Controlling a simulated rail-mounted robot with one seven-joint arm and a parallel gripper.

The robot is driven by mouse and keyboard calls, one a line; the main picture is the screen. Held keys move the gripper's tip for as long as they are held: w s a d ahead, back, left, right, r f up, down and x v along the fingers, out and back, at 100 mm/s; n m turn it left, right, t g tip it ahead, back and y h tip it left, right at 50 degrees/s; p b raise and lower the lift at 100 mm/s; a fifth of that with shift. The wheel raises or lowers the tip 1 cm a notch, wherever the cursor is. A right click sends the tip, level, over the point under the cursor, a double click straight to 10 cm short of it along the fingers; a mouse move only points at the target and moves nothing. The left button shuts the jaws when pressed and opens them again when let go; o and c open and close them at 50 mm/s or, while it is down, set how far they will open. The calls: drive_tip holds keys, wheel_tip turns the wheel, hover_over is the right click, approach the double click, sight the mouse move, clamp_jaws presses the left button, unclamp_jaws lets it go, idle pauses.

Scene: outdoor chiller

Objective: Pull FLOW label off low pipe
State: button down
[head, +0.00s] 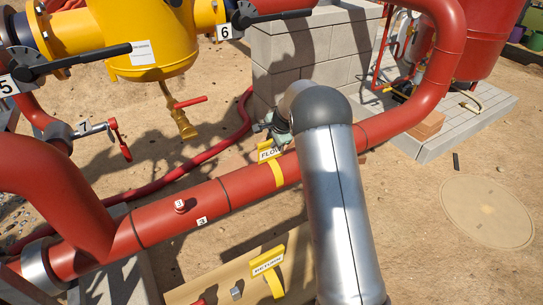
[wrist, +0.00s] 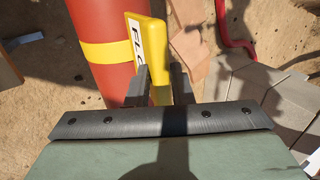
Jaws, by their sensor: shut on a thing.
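The yellow FLOW label (head: 269,151), with a white lettered face, is at the far upper side of the low red pipe (head: 180,213), near a yellow band (head: 278,173) around that pipe. In the wrist view the label (wrist: 152,50) stands along the right edge of the red pipe (wrist: 107,85), beside the yellow band (wrist: 105,53). My gripper (wrist: 160,85) is shut on the label's near end, one finger on each side. In the head view my gripper (head: 277,128) is partly hidden behind my arm. I cannot tell whether the label still touches the pipe.
A yellow RETURN label (head: 267,262) with a strap lies over a tan surface below the pipe. A grey block wall (head: 305,55) stands close behind my gripper. A red hose (head: 165,178) runs behind the pipe. Open sandy ground (head: 410,220) lies to the right.

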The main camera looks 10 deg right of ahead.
drive_tip(key=shift+r, duration=0.35)
drive_tip(key=shift+r+p, duration=2.45)
drive_tip(key=shift+r, duration=0.7)
drive_tip(key=c, duration=2)
unclamp_jaws()
drive_tip(key=shift+c, duration=0.2)
clamp_jaws()
drive_tip(key=shift+f, duration=0.1)
